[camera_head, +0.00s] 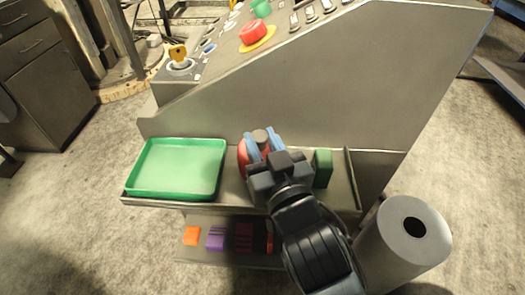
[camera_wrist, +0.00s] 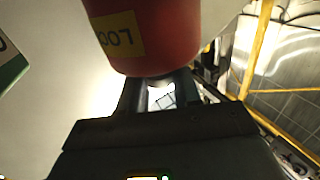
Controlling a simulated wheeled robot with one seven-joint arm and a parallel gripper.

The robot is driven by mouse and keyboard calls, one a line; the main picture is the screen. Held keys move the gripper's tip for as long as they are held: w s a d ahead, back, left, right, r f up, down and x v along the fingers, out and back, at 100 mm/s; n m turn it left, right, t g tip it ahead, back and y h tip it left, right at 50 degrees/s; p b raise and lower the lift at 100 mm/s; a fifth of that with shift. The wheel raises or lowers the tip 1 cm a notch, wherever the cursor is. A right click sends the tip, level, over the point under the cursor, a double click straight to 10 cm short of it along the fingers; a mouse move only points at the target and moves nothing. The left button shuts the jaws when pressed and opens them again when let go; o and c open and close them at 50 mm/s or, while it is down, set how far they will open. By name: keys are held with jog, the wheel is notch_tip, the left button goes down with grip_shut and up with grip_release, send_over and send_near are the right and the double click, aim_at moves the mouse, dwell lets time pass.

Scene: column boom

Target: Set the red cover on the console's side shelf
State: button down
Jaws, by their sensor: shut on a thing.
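The red cover (camera_head: 242,158) shows partly behind my gripper (camera_head: 263,143), over the console's side shelf (camera_head: 232,188). My gripper's blue fingers are shut around a grey knob at the cover's end. In the wrist view the red cover (camera_wrist: 150,40) is a round red body with a yellow label, just beyond my fingers (camera_wrist: 158,92). My gripper hides much of it in the head view. I cannot tell whether its underside touches the shelf.
A green tray (camera_head: 132,182) stands on the shelf's left part, and a green block (camera_head: 323,168) on its right. A lower shelf holds orange (camera_head: 192,236), purple (camera_head: 216,238) and maroon blocks. A grey cylinder (camera_head: 385,250) stands at right. The sloped console (camera_head: 310,95) rises behind.

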jog(key=shift+f, duration=1.05)
jog(key=shift+f, duration=0.2)
jog(key=c, duration=0.8)
grip_release()
jog(key=shift+r, duration=0.1)
jog(key=shift+s+d, duration=0.1)
jog(key=shift+s, duration=0.05)
jog(key=shift+b+v, duration=0.7)
jog(key=shift+v, duration=5.15)
